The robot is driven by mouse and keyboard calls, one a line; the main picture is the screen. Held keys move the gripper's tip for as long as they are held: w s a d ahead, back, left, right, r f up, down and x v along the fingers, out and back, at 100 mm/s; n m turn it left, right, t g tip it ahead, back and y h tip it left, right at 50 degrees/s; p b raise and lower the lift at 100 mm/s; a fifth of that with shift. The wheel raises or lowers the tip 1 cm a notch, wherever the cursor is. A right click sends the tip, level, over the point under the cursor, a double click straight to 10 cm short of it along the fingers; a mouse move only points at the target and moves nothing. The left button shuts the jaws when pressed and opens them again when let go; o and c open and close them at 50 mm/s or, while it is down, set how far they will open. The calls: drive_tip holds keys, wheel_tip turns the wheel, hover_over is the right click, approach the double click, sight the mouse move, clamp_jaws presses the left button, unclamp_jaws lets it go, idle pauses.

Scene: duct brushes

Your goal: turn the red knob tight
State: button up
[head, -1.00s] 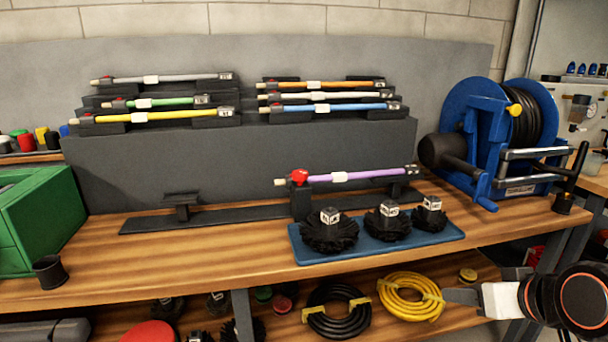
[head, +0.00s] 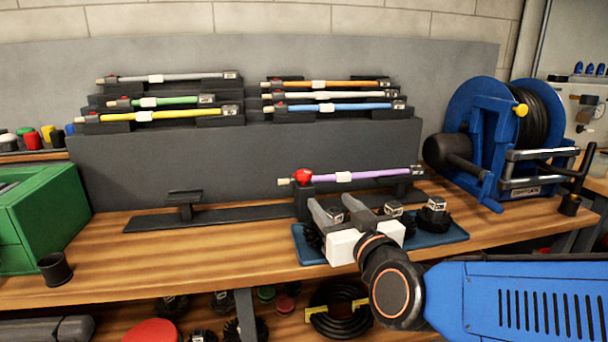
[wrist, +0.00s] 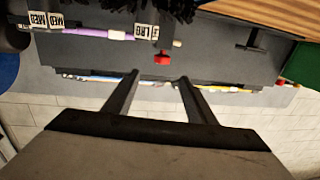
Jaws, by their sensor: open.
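The red knob (head: 302,177) sits near the left end of a purple rod (head: 380,174), which lies level on a black stand. The red knob also shows in the wrist view (wrist: 162,57), just beyond the fingertips and roughly between them in the picture. My gripper (head: 332,203) is open, with nothing between its fingers. In the head view its tips are below and a little right of the knob, apart from it. The wrist view (wrist: 158,76) is turned upside down, with the wall at the bottom.
Black brushes stand on a blue tray (head: 455,236), partly hidden by my gripper. Other coloured rods, including a yellow one (head: 165,115), rest on racks behind. A blue hose reel (head: 485,130) is at the right, a green box (head: 45,225) at the left.

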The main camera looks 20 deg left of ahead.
sight(306, 177)
drive_tip(key=x, duration=1.7)
drive_tip(key=shift+a+r, duration=0.25)
drive_tip(key=shift+a, duration=0.1)
drive_tip(key=c, duration=1)
